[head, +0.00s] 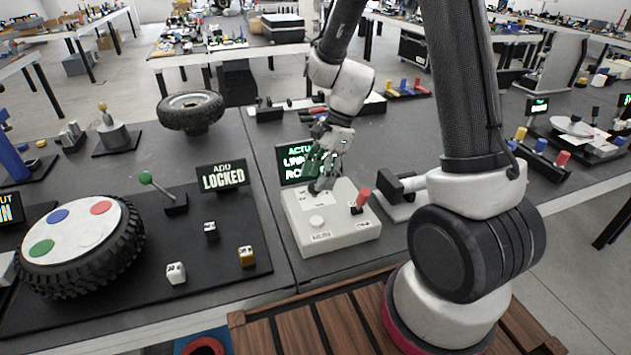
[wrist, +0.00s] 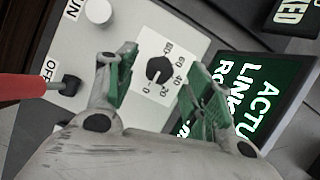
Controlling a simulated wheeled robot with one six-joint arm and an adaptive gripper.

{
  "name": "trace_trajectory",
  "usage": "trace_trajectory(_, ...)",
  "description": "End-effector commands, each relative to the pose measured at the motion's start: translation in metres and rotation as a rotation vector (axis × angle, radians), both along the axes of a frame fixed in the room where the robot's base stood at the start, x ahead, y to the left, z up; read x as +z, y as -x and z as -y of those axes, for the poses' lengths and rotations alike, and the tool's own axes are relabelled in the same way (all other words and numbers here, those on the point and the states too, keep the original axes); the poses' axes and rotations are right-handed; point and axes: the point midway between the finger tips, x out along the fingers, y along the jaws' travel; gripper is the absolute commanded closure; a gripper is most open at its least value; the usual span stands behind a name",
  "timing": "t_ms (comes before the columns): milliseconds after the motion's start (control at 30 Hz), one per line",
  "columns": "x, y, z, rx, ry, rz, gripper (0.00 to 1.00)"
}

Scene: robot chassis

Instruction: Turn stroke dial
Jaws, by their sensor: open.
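The stroke dial (wrist: 158,70) is a black knob on a white plate with a printed number scale, on the white control box (head: 334,237). In the wrist view, my gripper (wrist: 160,82) is open with its green-padded fingers on either side of the dial. I cannot tell whether the fingers touch it.
A green-lit sign (head: 296,163) stands behind the box. A round white button (wrist: 97,10) is on the box. To the left are an ADD LOCKED sign (head: 222,177), a green-knobbed lever (head: 146,178) and a tire with coloured discs (head: 75,235).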

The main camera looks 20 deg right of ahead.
Motion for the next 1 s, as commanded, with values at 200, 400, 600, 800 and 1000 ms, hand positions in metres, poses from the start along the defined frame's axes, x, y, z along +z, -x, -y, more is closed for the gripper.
trace_trajectory(200, -0.018, 0.002, -0.007, 0.001, 0.000, -0.001, 0.47)
trace_trajectory(400, -0.019, 0.002, -0.008, 0.001, 0.000, 0.000, 0.47)
trace_trajectory(600, -0.019, 0.002, -0.008, 0.001, 0.000, 0.000, 0.73)
trace_trajectory(800, -0.019, 0.002, -0.008, 0.002, 0.000, 0.001, 0.93)
trace_trajectory(1000, -0.019, 0.001, -0.008, 0.022, 0.000, 0.000, 0.93)
